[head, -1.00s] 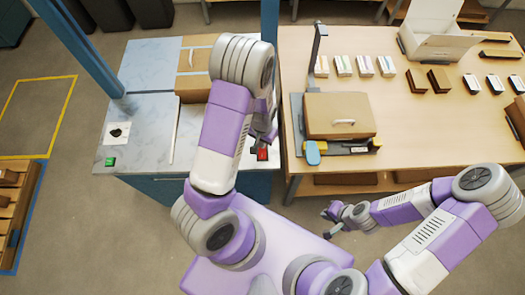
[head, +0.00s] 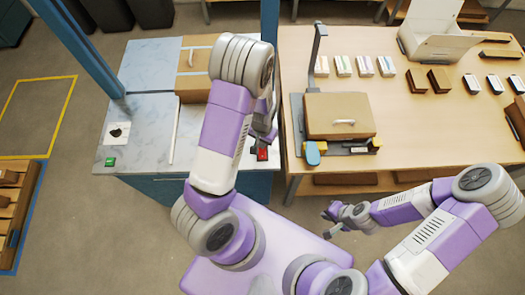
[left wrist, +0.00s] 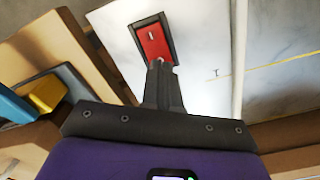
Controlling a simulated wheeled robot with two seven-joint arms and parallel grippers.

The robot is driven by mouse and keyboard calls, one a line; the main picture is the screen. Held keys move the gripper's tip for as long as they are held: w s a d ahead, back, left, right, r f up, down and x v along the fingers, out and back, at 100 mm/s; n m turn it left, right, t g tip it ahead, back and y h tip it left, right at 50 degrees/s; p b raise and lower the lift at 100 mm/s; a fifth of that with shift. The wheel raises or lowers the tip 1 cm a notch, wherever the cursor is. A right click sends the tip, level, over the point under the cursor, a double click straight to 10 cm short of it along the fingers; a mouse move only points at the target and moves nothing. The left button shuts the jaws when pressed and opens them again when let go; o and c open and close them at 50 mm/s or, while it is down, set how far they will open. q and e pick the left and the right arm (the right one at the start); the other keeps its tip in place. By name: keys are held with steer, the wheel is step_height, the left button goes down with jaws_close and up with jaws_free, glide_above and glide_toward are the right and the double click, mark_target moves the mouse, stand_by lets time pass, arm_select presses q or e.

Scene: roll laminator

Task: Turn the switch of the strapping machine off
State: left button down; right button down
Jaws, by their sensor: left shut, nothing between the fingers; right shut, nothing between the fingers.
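The strapping machine (head: 150,135) has a pale marbled top and a blue frame, at the left in the head view. Its red switch (head: 262,155) sits in a black frame near the front right corner of the top. In the left wrist view the red switch (left wrist: 153,42) shows a small white mark. My left gripper (head: 270,138) is shut and empty, right by the switch. In the left wrist view its fingertips (left wrist: 160,64) overlap the switch's lower edge; I cannot tell whether they touch. My right gripper (head: 329,220) is shut and empty in front of the wooden table.
A cardboard box (head: 194,65) lies on the machine, and a green button (head: 110,162) is at its front left. The wooden table (head: 430,135) at the right holds a carton (head: 340,112) on a grey device, with a blue-handled tool (head: 312,153) in front.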

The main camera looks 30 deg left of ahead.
arm_select(q)
steer(key=shift+f+b, duration=0.85)
steer(key=shift+f, duration=0.15)
stand_by(0.8)
steer(key=shift+r, duration=0.15)
step_height(320, 180, up, 7)
steer(key=p, duration=0.6)
stand_by(0.5)
steer(key=shift+n+h, duration=0.4)
steer(key=shift+h, duration=0.3)
steer(key=s+d+f, duration=0.4)
steer(key=s+f, duration=0.1)
steer(key=shift+d+f, duration=0.1)
steer(key=shift+d, duration=0.2)
steer(key=s+d+f+n+h, duration=0.25)
steer(key=s+d, duration=0.35)
steer(key=d, duration=0.3)
step_height(320, 180, down, 16)
steer(key=b, duration=1.6)
steer(key=shift+a+m+t+b, duration=0.3)
steer(key=shift+a+m+b, duration=0.05)
steer(key=shift+m+b, duration=0.1)
steer(key=shift+w, duration=0.1)
